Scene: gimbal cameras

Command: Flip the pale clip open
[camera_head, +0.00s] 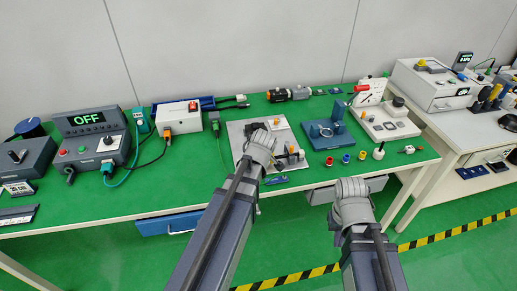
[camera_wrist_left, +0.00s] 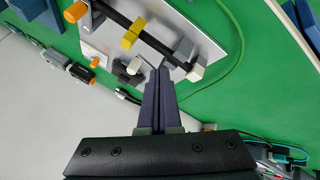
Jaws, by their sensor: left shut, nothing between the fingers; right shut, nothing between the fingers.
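A light grey plate (camera_wrist_left: 205,25) lies on the green table and carries a dark bar. A pale grey-white block (camera_wrist_left: 195,71), which looks like the pale clip, sits at the bar's end in the left wrist view; whether it is open is unclear. My left gripper (camera_wrist_left: 160,70) is shut and empty, its tips over the plate's edge just left of the pale block. In the head view my left wrist hides much of the plate (camera_head: 239,133). My right gripper (camera_head: 350,188) is shut and empty at the table's front edge, right of the plate.
A blue fixture (camera_head: 325,132) stands right of the plate, with small coloured cylinders (camera_head: 345,158) in front. A white box (camera_head: 178,116) stands left.

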